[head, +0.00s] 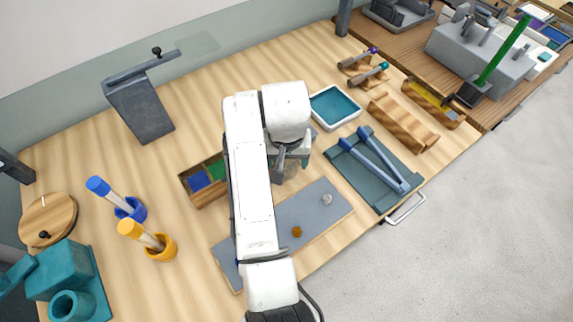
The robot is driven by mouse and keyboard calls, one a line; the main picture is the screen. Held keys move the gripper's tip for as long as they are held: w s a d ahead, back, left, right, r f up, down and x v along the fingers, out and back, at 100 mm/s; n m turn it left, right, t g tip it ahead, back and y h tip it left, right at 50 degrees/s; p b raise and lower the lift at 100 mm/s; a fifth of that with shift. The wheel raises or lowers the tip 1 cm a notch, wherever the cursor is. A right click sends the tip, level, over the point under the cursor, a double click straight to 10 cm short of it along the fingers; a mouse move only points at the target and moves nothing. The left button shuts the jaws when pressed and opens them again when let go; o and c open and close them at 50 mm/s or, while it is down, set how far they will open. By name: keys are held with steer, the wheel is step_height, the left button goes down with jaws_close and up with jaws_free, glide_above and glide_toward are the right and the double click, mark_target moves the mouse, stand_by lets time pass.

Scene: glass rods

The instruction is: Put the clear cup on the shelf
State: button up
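My gripper (288,168) points down over the middle of the table, just beyond the grey mat (332,208). My arm covers much of it, and I cannot tell whether its fingers are open or shut. A pale, see-through shape shows at the fingers, too small to name or to tell if it is held. A small clear round piece (327,198), possibly the clear cup, sits on the mat, right of and nearer than the gripper. A pale translucent panel (195,46) by the back wall may be the shelf; I cannot be sure.
An amber piece (297,231) is on the mat. A teal tray (335,107), a rack with blue bars (375,165) and wooden blocks (403,122) stand right. A grey stand (142,107) is at back left. Blue (130,208) and yellow (159,245) holders with rods stand left.

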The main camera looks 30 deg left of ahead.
steer(key=shift+f, duration=1.45)
steer(key=shift+f, duration=0.15)
steer(key=o, duration=0.8)
steer(key=r, duration=0.4)
steer(key=s+r, duration=0.1)
steer(key=r, duration=0.7)
steer(key=shift+s+d+r+b, duration=0.15)
steer(key=shift+s+d+b, duration=0.05)
steer(key=shift+d+b, duration=0.2)
